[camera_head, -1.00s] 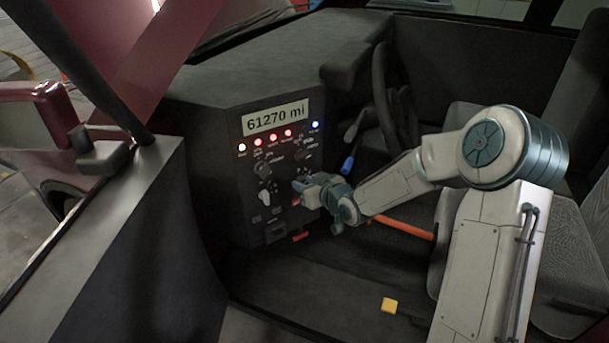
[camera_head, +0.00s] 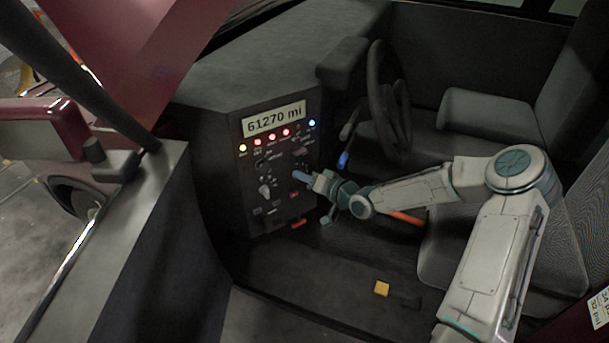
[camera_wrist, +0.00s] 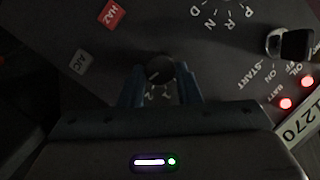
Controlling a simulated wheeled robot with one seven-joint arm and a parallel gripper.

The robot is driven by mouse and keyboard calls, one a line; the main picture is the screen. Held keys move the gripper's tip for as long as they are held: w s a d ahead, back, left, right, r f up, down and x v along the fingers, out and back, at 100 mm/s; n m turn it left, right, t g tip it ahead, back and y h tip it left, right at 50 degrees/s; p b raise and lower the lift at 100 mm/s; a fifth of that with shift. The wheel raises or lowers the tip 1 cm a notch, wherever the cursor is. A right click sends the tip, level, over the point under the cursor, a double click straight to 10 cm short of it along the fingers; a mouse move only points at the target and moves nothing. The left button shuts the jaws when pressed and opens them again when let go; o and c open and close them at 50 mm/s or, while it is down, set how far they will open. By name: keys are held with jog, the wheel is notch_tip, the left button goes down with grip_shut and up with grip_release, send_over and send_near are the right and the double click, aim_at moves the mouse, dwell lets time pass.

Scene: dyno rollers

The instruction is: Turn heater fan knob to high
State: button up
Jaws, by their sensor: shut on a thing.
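The dark round knob (camera_wrist: 160,72) sits between my gripper's two blue fingers in the wrist view. Small marks, including a "2", show on the panel just below it. My gripper (camera_wrist: 160,86) is shut on this knob. The knob's pointer direction is too dark to read surely. In the head view my gripper (camera_head: 302,178) is at the right part of the black control panel (camera_head: 250,205), under the row of lights, and it hides the knob there.
A red HAZ button (camera_wrist: 112,13) and an A/C button (camera_wrist: 80,62) are nearby. A silver-and-black knob (camera_wrist: 290,43) is beside START and ON labels. The steering wheel (camera_head: 378,100) stands right of the panel. A yellow block (camera_head: 381,288) lies on the floor. The door frame (camera_head: 110,230) is at left.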

jog(key=shift+w+m, duration=0.1)
jog(key=shift+m, duration=0.2)
dwell(0.4)
jog(key=o, duration=1)
jog(key=shift+d, duration=0.1)
jog(key=v, duration=1.3)
jog(key=shift+s+d+p, duration=0.25)
jog(key=shift+d+p, duration=0.05)
jog(key=shift+p, duration=0.05)
